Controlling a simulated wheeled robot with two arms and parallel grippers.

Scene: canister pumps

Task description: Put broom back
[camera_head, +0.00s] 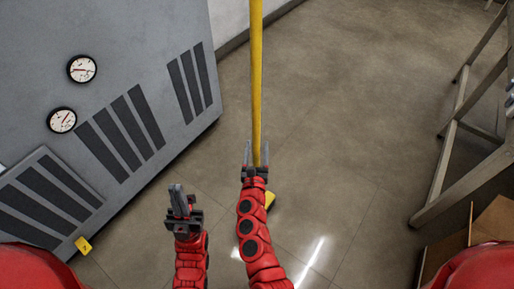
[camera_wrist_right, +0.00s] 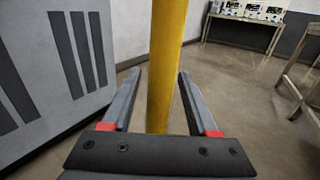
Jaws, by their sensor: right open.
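The broom shows as a long yellow pole (camera_head: 256,75) standing nearly upright from the top edge of the head view down to my right gripper. A small yellow piece (camera_head: 269,199) shows low beside my right arm; I cannot tell whether it is part of the broom. My right gripper (camera_head: 256,155) is open, with the pole between its fingers. In the right wrist view the pole (camera_wrist_right: 166,60) stands between the two open fingers (camera_wrist_right: 156,95), with gaps at both sides. My left gripper (camera_head: 178,198) is left of the broom and apart from it, apparently empty; its finger gap is unclear.
A grey machine cabinet (camera_head: 140,55) with gauges and dark vents stands at left. A yellow-marked piece (camera_head: 83,245) is at its lower edge. A metal frame table (camera_head: 470,185) and a brown box (camera_head: 490,225) are at right. The floor (camera_head: 340,120) between is clear.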

